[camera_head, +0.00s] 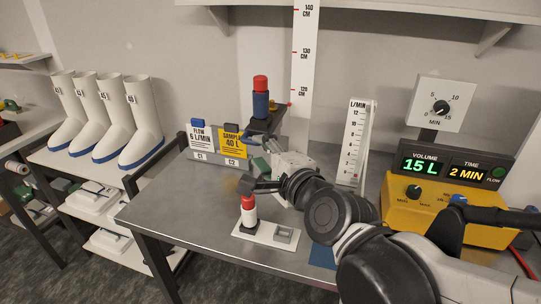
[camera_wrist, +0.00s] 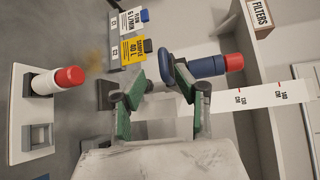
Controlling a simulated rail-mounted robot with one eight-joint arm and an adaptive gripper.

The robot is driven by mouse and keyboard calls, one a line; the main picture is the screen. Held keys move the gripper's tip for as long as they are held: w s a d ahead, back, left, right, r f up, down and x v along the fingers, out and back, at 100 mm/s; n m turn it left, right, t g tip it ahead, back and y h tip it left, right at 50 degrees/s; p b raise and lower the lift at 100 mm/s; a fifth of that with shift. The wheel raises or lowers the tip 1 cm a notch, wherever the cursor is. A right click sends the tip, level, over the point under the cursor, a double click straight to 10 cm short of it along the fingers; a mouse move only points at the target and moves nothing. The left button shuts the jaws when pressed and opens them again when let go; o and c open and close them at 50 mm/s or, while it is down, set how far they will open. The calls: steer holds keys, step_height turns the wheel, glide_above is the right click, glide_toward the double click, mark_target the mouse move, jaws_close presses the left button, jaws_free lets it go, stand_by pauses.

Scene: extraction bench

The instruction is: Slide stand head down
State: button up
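The stand head (camera_head: 267,122) is a dark platform in front of the tall height scale (camera_head: 303,60), a little above bench level. A blue cylinder with a red top (camera_head: 261,103) stands upright on it; this cylinder also shows in the wrist view (camera_wrist: 207,66), where the picture is turned sideways. My gripper (camera_head: 260,168) is below the stand head. In the wrist view my gripper (camera_wrist: 158,95) has its two green-padded fingers spread apart, with nothing seen between them. The right finger overlaps the region near the stand head; I cannot tell whether they touch. The arm hides the scale's lower part.
A white plate (camera_head: 262,237) with a red-topped white cylinder (camera_head: 248,213) is close below my gripper. Yellow and white cards (camera_head: 231,144) stand left, a flow gauge (camera_head: 355,140) right, and a yellow pump unit (camera_head: 405,212) further right. The front-left bench (camera_head: 175,215) is clear.

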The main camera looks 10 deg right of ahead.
steer(key=f+v, duration=0.1)
steer(key=v, duration=0.5)
steer(key=shift+s+r, duration=0.35)
steer(key=shift+r, duration=0.15)
steer(key=shift+d, duration=0.15)
steer(key=s+d+f+n+g+h, duration=0.5)
steer(key=d+f+n+g, duration=0.3)
steer(key=d+f+n, duration=0.3)
steer(key=s+n, duration=0.1)
steer(key=n, duration=0.3)
steer(key=shift+s+d+n+h, duration=0.3)
steer(key=shift+s+d, duration=0.05)
steer(key=shift+d, duration=0.05)
